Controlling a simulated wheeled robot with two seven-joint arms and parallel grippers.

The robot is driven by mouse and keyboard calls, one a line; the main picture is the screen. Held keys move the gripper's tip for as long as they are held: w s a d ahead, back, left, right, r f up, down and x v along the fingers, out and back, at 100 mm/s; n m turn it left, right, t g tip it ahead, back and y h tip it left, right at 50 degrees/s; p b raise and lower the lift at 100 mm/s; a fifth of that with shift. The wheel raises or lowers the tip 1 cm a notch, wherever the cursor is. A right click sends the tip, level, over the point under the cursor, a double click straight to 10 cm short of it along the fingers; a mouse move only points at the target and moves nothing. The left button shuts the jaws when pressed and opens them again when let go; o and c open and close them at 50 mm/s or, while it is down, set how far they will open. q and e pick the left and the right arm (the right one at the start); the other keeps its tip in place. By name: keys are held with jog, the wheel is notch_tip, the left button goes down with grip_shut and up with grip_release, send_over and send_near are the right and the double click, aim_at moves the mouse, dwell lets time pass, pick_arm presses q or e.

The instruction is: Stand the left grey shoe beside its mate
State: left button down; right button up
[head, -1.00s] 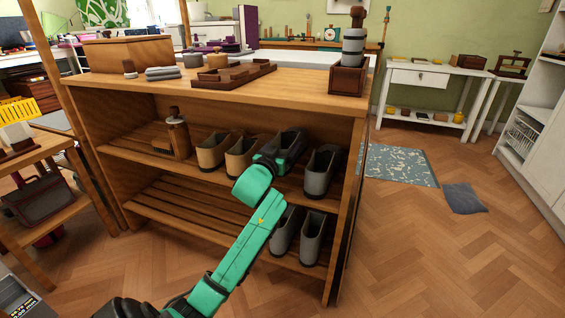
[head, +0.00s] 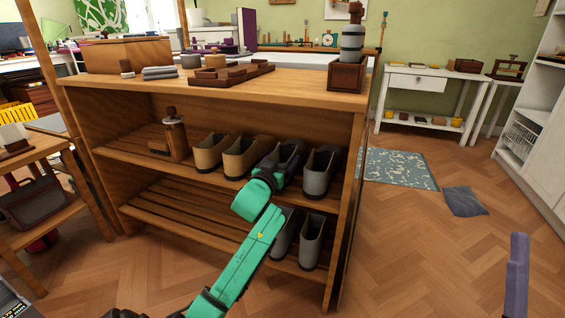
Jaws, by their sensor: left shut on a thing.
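The left grey shoe (head: 291,154) is on the upper shelf, partly hidden behind my left gripper (head: 278,172). My left gripper is shut on this shoe. Its mate (head: 318,173) stands upright on the same shelf, just to the right, with a narrow gap or light contact that I cannot tell apart. Whether the held shoe's sole rests fully on the shelf is hidden by the gripper. My right gripper is not in view.
Grey boots (head: 312,242) stand on the lower shelf (head: 170,206), partly behind my left arm. The rack's right side panel (head: 349,190) is near the mate.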

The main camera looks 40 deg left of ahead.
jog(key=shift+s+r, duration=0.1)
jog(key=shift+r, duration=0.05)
pick_arm(q)
grip_release()
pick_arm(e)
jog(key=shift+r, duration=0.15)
pick_arm(q)
jog(key=shift+s, duration=0.1)
